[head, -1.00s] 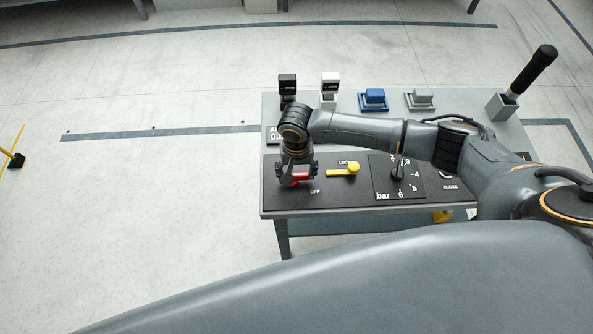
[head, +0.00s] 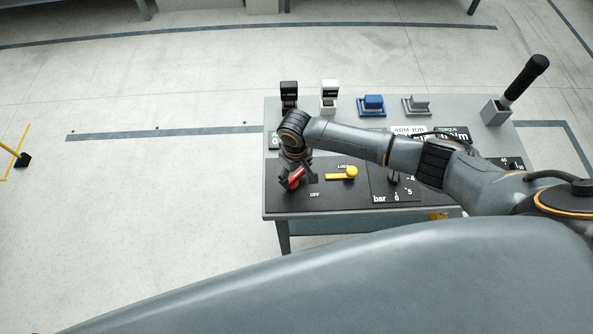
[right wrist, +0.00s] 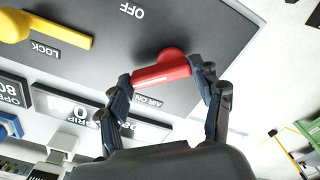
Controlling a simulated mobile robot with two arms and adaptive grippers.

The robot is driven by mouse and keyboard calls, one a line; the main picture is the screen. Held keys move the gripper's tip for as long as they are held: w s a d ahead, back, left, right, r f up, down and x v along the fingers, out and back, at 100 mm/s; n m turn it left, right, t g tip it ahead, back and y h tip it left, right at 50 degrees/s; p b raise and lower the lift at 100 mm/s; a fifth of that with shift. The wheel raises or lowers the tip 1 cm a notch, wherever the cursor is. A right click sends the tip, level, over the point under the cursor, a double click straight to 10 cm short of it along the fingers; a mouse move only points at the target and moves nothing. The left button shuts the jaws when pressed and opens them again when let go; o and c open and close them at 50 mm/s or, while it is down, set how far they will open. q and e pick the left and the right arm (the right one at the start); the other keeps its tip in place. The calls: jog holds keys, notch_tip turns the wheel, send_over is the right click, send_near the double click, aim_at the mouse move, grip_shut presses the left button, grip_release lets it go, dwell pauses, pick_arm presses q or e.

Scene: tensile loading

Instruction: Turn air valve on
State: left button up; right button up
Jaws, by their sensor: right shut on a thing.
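The red valve handle (head: 293,180) sits on the black panel at the left end of the bench. In the head view it points diagonally, and the "OFF" label lies to its lower right. My right gripper (head: 295,174) is over it from above. In the right wrist view the red handle (right wrist: 165,72) lies between the two fingers of my right gripper (right wrist: 161,77), which is shut on it. An "AIR ON" label (right wrist: 146,102) shows right beside the handle, and "OFF" (right wrist: 131,9) is farther away. My left gripper is not in view.
A yellow lock lever (head: 343,174) lies just right of the red handle. A bar dial (head: 394,180) is partly hidden under my right arm. Black, white, blue (head: 372,105) and grey fixtures and a black-handled tool (head: 526,77) stand along the bench's back.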

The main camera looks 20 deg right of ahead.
jog(key=n, duration=0.4)
jog(key=shift+w+a+n+p, duration=0.2)
jog(key=shift+n+p, duration=0.1)
jog(key=shift+p, duration=0.1)
jog(key=shift+w+a+n, duration=0.1)
jog(key=shift+a+n, duration=0.05)
jog(key=shift+n, duration=1.1)
jog(key=shift+w+a+n, duration=0.1)
jog(key=shift+n, duration=1.15)
jog(key=o, duration=1.2)
jog(key=shift+c, duration=0.2)
jog(key=shift+r, duration=0.1)
notch_tip(320, 180, up, 12)
